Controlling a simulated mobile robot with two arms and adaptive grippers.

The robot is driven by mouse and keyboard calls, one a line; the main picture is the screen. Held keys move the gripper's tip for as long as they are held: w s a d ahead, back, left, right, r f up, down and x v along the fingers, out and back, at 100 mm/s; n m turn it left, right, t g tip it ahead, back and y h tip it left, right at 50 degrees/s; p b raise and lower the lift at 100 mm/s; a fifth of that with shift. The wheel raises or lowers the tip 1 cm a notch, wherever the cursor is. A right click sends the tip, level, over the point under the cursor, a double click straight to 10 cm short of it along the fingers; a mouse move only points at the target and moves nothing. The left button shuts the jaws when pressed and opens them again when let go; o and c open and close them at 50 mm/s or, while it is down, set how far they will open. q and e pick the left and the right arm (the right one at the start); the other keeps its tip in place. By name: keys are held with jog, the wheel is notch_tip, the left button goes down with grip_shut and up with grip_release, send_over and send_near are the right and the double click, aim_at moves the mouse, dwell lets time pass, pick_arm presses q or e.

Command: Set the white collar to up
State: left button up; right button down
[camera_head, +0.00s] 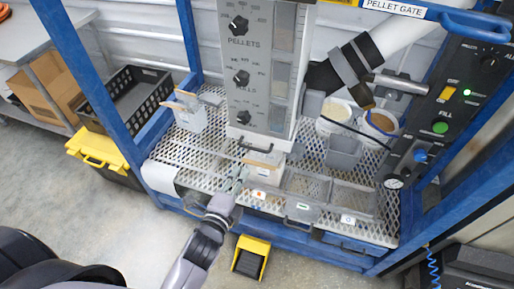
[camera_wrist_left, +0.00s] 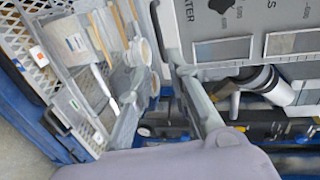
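I cannot single out the white collar with certainty. A thick white pipe (camera_head: 408,32) runs into a dark sleeve with a grey band (camera_head: 352,68) right of the hopper column. A white cylinder with dark ends (camera_wrist_left: 284,92) shows in the left wrist view, and I cannot tell whether it is the same pipe. My left gripper (camera_head: 238,178) is over the front of the mesh bench, below the hopper column and well away from the pipe. Its fingers (camera_wrist_left: 158,50) stand apart in the left wrist view with nothing clearly between them. My right gripper is not in view.
The grey hopper column (camera_head: 265,60) with black knobs stands mid-bench. Several bins and tubs stand on the mesh bench (camera_head: 190,152), including a white tub (camera_head: 334,115). A control panel (camera_head: 443,120) is at right. Blue posts (camera_head: 95,75) frame the bench. A yellow pedal (camera_head: 251,257) is on the floor.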

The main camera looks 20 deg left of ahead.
aim_at(256, 149)
pick_arm(q)
jog(key=p+x, duration=0.1)
jog(key=x, duration=1.3)
jog(key=shift+w+p, duration=0.15)
jog(key=shift+p, duration=0.15)
jog(key=shift+c, duration=0.6)
grip_shut()
